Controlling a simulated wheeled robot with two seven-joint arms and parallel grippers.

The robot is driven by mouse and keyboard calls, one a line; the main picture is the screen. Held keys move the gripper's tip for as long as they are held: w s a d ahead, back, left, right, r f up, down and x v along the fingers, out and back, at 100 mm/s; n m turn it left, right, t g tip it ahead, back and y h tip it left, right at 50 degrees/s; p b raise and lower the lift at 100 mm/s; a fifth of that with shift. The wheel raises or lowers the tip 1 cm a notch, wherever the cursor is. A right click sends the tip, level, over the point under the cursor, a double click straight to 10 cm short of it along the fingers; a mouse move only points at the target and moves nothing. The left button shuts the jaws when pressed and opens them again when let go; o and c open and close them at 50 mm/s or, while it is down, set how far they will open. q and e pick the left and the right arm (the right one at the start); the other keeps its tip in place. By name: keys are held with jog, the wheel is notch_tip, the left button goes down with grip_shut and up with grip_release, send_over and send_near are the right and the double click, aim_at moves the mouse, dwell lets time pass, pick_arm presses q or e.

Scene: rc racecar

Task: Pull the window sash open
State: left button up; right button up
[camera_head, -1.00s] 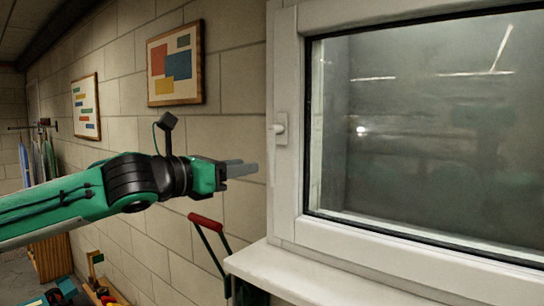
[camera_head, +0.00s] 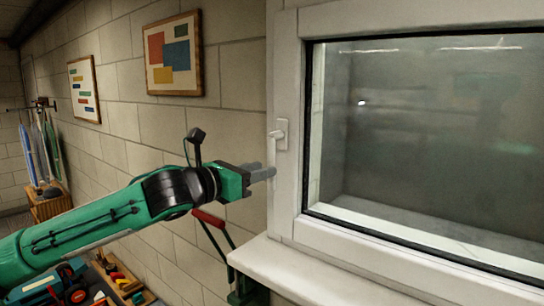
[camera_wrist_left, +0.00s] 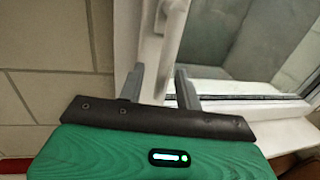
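The white window sash (camera_head: 287,180) with its glass pane fills the right of the head view, and no gap at its edge is clear. Its white handle (camera_head: 279,137) is on the left upright, its lever hanging downward. In the wrist view the handle (camera_wrist_left: 160,18) shows at the top. My left gripper (camera_head: 262,173) is just below and left of the handle, close to the sash's left edge. In the wrist view its fingers (camera_wrist_left: 160,85) are apart with the white frame seen between them; contact cannot be told. My right gripper is out of view.
A white sill (camera_head: 300,272) juts out under the window. A red-handled tool (camera_head: 208,218) stands against the block wall below my left arm. A wooden toolbox (camera_head: 118,280) and toy-like car (camera_head: 55,283) lie lower left. Two framed pictures hang on the wall.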

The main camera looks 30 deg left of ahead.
pick_arm(q)
jog(key=shift+d+p+x, duration=0.25)
jog(key=shift+p+x, duration=1.25)
jog(key=shift+x, duration=0.4)
jog(key=shift+s, duration=0.1)
grip_shut()
